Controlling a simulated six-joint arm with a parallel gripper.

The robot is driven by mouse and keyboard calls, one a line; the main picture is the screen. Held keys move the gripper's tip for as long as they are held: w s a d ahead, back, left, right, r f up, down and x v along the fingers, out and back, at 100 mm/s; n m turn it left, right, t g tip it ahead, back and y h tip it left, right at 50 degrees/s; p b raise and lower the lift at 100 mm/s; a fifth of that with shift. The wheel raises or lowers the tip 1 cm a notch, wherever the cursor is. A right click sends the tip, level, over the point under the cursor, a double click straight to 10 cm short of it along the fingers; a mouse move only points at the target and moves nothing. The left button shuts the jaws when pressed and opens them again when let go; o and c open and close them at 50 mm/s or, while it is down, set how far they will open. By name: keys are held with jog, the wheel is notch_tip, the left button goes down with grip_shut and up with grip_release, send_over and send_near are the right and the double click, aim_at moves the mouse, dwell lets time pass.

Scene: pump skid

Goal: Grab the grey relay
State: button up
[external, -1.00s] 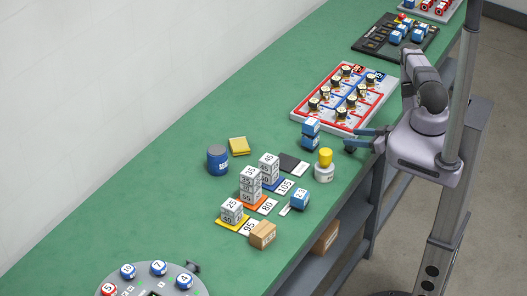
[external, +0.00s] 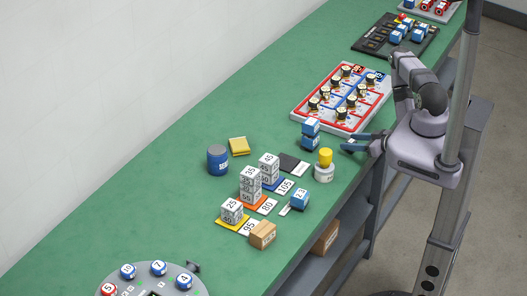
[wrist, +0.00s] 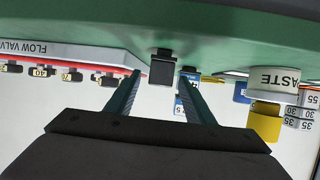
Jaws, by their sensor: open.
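A small dark grey block (wrist: 162,70), which looks like the grey relay, stands on the green bench and shows upside down in the wrist view. It lies between the tips of my gripper's two open fingers (wrist: 161,80), with a gap on each side. In the external view my gripper (external: 352,142) is low at the bench's right edge, beside the blue blocks. The grey block is too small or hidden to make out clearly there.
Stacked blue blocks (external: 310,134) and a white jar with a yellow top (external: 324,167) stand close by. A red-and-blue valve tray (external: 343,97) lies behind. Numbered grey blocks (external: 250,184) and a blue drum (external: 217,160) stand farther left.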

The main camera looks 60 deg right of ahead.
aim_at(347, 141)
jog(key=shift+b+x, duration=0.8)
jog(key=shift+x, duration=1.75)
jog(key=shift+c, duration=0.5)
jog(key=c, duration=1)
